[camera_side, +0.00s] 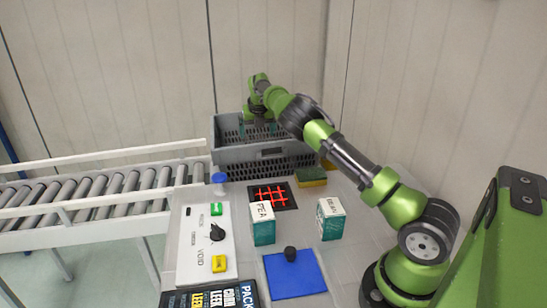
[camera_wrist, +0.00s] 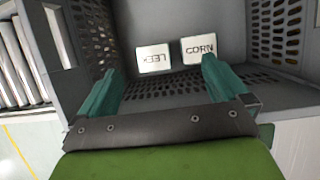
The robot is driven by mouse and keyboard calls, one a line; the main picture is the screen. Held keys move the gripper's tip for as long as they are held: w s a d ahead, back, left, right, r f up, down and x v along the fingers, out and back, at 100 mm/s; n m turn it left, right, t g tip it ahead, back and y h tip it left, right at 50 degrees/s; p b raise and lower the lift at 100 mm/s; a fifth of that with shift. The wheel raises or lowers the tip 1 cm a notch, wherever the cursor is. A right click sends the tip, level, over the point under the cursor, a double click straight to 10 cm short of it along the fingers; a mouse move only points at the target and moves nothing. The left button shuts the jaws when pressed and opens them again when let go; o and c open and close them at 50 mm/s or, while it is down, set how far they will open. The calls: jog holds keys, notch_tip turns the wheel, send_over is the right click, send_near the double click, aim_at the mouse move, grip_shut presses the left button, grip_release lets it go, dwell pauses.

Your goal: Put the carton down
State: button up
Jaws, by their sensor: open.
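My gripper (camera_side: 260,128) is over the grey crate (camera_side: 265,156), with its fingers down inside it. In the wrist view its two teal fingers (camera_wrist: 160,80) are spread apart with nothing between them. The LEEK carton (camera_wrist: 153,58) and the CORN carton (camera_wrist: 198,49) are in the crate side by side, white labelled faces up, just beyond the fingertips. The crate wall hides them in the side view. The PEA carton (camera_side: 263,225) and the BEAN carton (camera_side: 330,219), white and teal, stand upright on the table.
A roller conveyor (camera_side: 95,200) runs left of the table. A control panel (camera_side: 200,245) has a black knob and green and yellow buttons.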

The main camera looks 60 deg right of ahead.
jog(key=s+a+r+n+t+y, duration=0.1)
jog(key=s+a+r+n, duration=0.25)
jog(key=r, duration=0.35)
jog(key=s+a+r+n+t+y, duration=0.1)
jog(key=s+a+r+n+y, duration=0.15)
jog(key=s+r+n, duration=0.35)
jog(key=s+a+r+n+t+y, duration=0.1)
jog(key=s+a+r+n, duration=0.2)
jog(key=s+a+n, duration=0.3)
jog(key=s+a+r+n+y, duration=0.1)
jog(key=s+a+r+n, duration=0.25)
jog(key=a+n, duration=0.45)
jog(key=s+a+f+n+t, duration=0.1)
jog(key=s+a+f+n, duration=0.3)
jog(key=s+a+n, duration=0.8)
jog(key=s+n, duration=0.4)
jog(key=n, duration=0.1)
jog(key=shift+a, duration=0.25)
jog(key=shift+n, duration=0.25)
